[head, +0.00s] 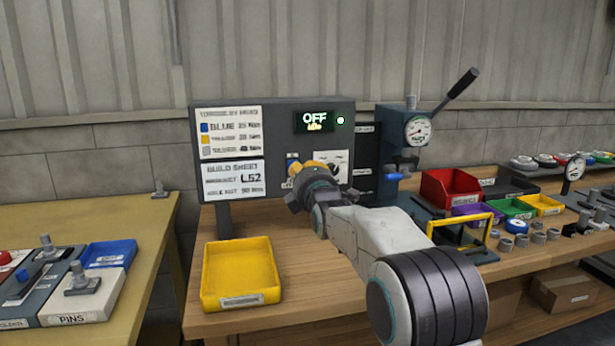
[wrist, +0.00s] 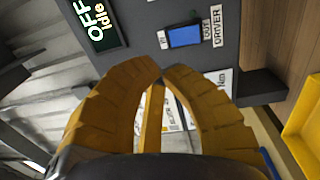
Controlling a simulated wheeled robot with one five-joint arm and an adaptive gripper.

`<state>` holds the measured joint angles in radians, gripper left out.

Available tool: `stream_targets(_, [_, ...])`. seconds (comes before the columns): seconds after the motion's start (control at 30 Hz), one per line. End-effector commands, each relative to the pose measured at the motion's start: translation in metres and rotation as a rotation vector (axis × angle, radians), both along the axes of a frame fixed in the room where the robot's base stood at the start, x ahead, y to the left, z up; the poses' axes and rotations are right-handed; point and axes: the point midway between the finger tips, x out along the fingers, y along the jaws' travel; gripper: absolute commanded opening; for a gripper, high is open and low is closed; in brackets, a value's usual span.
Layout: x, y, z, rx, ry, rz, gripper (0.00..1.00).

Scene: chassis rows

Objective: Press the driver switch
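The driver switch is a blue rocker (wrist: 185,36) on the grey panel, between labels reading IN and OUT, with DRIVER beside it. In the head view a blue bit of it (head: 292,158) shows just left of my gripper (head: 308,168). The panel display (head: 314,121) reads OFF, Idle. In the wrist view my gripper (wrist: 161,73) has its yellow fingertips together, with nothing seen held. The tips appear just below the switch in that picture, and the switch face is uncovered. I cannot tell how far the tips are from the panel.
A yellow bin (head: 240,275) stands on the bench left of my arm. A gauge press with a lever (head: 405,135) stands right of the panel, near a red bin (head: 449,188). A side table at left holds trays and a blue bin (head: 105,254).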

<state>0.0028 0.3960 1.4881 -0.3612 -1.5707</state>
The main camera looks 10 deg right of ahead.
Motion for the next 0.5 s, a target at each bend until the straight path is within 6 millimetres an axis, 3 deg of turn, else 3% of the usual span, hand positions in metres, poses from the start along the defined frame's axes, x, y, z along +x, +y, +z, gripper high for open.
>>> stream_targets(0.2, [-0.025,0.0,0.004,0.0,-0.002,0.0,0.0])
stream_targets(0.5, [-0.038,0.0,0.005,0.0,0.0,0.0,0.0])
